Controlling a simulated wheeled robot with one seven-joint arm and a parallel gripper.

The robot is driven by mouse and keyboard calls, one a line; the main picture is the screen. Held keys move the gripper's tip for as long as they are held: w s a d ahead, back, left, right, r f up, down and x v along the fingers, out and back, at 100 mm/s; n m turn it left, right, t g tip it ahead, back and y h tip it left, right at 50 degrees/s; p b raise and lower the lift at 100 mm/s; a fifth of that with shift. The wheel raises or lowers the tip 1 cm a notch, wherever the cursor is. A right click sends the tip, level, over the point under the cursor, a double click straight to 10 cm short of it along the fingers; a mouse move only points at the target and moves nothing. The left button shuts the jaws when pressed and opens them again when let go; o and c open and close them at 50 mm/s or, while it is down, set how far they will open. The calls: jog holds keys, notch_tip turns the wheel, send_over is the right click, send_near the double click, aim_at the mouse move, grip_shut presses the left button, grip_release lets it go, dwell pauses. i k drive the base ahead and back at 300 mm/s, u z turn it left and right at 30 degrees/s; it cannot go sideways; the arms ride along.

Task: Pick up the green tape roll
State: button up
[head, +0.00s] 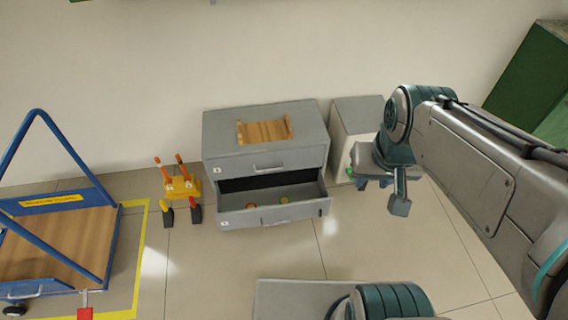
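A grey drawer cabinet (222,135) stands against the wall with a drawer (312,208) pulled out. Inside lie a small green round thing (284,199), which looks like the green tape roll, and a small reddish round thing (251,205). Both are too small to make out in detail. My gripper (371,182) is to the right of the open drawer, apart from both things.
A wooden tray (264,132) sits on the cabinet. A small grey cabinet (350,115) stands right of it. A yellow stand with orange-handled tools (180,187) and a blue trolley (60,235) are at left. Floor in front of the drawer is partly clear.

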aim_at(283, 200)
jog(key=z, duration=1.25)
jog(key=i, duration=1.75)
jog(key=u, duration=4.1)
jog(key=i, duration=0.5)
